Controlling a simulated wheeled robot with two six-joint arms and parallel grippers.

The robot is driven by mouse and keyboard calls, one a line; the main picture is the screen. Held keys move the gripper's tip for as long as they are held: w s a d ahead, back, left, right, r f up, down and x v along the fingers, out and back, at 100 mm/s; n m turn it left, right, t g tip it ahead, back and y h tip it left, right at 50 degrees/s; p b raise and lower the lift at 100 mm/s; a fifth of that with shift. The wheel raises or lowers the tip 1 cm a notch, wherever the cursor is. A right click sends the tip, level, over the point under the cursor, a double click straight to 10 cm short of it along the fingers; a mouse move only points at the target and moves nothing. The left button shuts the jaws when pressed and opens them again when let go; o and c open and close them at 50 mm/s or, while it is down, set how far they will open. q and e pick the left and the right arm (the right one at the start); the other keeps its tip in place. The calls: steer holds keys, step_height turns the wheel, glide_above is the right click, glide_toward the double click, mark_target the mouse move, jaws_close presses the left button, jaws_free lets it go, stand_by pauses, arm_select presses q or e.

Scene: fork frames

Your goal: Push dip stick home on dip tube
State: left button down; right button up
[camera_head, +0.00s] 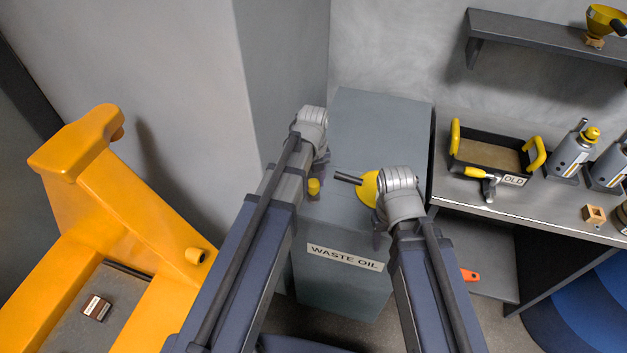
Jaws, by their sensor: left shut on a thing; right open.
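The grey waste oil tank (330,272), labelled "WASTE OIL", stands in front of me. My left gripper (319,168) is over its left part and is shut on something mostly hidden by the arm. A small yellow piece (314,186) shows just under this gripper; it looks like the dip stick's head. The dip tube cannot be made out; I cannot tell how far the stick is in. My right gripper (378,236) is open over the tank's right part. Beside it are a yellow disc (367,190) and a dark tube (348,179) pointing left.
A yellow funnel (604,20) sits on the wall shelf (525,36). An orange pallet truck (140,205) stands left.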

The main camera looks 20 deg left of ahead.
arm_select(q)
steer(key=shift+f+b, duration=0.3)
steer(key=shift+f, duration=0.1)
steer(key=shift+c, duration=1.7)
jaws_free()
step_height(320, 180, up, 8)
steer(key=p, duration=0.8)
steer(key=shift+f, duration=0.1)
steer(key=shift+s+d, duration=0.1)
steer(key=s+d+n, duration=0.5)
steer(key=s+n, duration=0.2)
steer(key=n, duration=0.5)
steer(key=s+d+n+y, duration=0.1)
steer(key=s+d+n, duration=0.4)
steer(key=n, duration=0.8)
steer(key=shift+s+d+f+b, duration=0.2)
steer(key=shift+s+b, duration=0.2)
steer(key=shift+s, duration=0.65)
